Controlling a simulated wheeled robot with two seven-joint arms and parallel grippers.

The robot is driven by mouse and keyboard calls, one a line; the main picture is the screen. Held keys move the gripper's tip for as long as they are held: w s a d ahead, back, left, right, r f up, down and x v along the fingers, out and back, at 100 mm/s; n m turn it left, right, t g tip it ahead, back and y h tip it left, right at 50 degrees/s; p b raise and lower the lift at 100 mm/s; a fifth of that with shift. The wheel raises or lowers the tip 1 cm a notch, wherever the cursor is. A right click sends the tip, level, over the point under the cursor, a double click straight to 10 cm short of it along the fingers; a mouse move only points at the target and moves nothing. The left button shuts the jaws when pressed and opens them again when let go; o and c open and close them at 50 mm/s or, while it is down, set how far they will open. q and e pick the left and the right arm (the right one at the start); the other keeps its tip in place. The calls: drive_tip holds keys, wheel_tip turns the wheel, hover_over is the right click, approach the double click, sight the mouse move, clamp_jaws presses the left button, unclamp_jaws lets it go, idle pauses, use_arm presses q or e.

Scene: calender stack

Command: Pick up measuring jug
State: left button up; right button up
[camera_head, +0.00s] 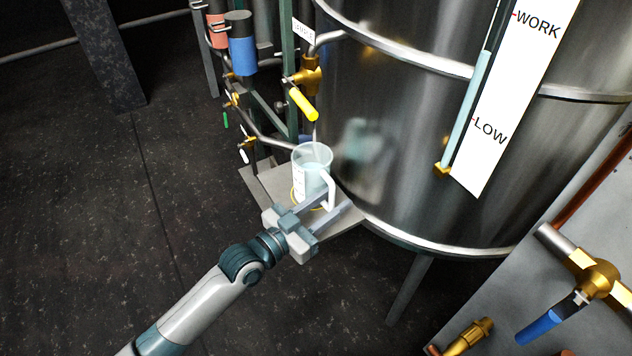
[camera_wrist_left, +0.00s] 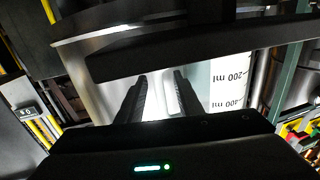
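The measuring jug (camera_head: 311,162) is clear, with printed markings and a pale handle. It stands upright on a small grey shelf (camera_head: 262,186) beside the large steel tank. My left gripper (camera_head: 337,199) is in front of the jug at handle height, its two fingers apart, with the lower handle close to the fingertips. In the left wrist view the fingers (camera_wrist_left: 158,82) are also apart, and the jug's side (camera_wrist_left: 232,80) with ml marks shows right of them. I cannot tell whether a finger touches the handle. My right gripper is out of view.
The steel tank (camera_head: 400,150) rises right behind the jug. A brass tap with a yellow lever (camera_head: 303,104) is above it. Pipes and a green frame stand at the left. A blue-handled valve (camera_head: 545,325) is at lower right. The floor at left is clear.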

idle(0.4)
use_arm(q)
clamp_jaws()
idle(1.3)
